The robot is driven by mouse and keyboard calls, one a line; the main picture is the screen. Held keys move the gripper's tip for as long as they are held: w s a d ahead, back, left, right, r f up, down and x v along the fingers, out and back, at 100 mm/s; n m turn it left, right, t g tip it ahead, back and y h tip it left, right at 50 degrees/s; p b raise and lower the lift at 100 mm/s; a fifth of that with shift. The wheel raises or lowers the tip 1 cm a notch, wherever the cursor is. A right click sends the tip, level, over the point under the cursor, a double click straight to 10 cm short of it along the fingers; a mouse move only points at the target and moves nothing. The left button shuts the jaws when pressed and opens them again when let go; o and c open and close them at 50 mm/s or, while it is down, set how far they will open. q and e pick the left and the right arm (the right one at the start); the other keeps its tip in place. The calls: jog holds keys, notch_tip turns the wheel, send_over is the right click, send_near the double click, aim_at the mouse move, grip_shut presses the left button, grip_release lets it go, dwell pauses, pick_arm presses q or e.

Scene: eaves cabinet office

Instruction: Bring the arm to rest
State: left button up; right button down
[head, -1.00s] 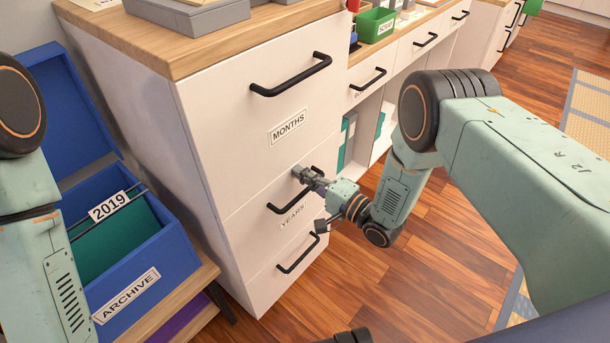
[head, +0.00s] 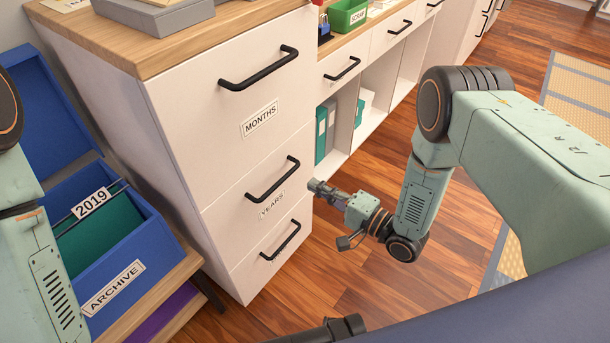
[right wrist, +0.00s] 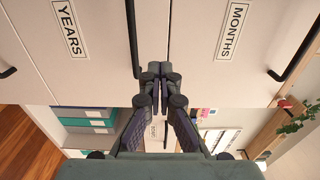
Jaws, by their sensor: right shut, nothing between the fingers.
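My right gripper (head: 318,188) is shut and empty in the head view. It is in the air in front of the white drawer cabinet (head: 185,120), to the right of the YEARS drawer handle (head: 272,178) and apart from it. In the right wrist view its closed fingers (right wrist: 158,72) point at the cabinet front, with the YEARS label (right wrist: 70,27) and the MONTHS label (right wrist: 231,28) beyond. The drawers look closed. My left arm shows at the left edge of the head view, but its gripper is out of view.
A blue ARCHIVE box (head: 143,290) with its lid open holds a green folder marked 2019 and stands on a low wooden bench (head: 165,312) at left. Open shelves with binders (head: 321,133) are behind my right gripper. The wooden floor (head: 395,290) around my right forearm is clear.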

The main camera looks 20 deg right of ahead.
jog(key=s+d+f+n+g+h, duration=0.2)
jog(key=s+f+n+g+h, duration=0.15)
jog(key=s+f, duration=0.35)
jog(key=s+d+f+n+g+h, duration=0.35)
jog(key=s+f, duration=0.25)
jog(key=s, duration=0.2)
jog(key=s+r+n+g+h, duration=0.1)
jog(key=s+r+g+h, duration=0.1)
jog(key=s, duration=0.6)
jog(key=s+d+r+n+g+h, duration=0.1)
jog(key=s+r+g, duration=0.3)
jog(key=s, duration=0.5)
jog(key=shift+s+n+g+h, duration=0.2)
jog(key=shift+n+g+h, duration=0.3)
jog(key=shift+g, duration=0.1)
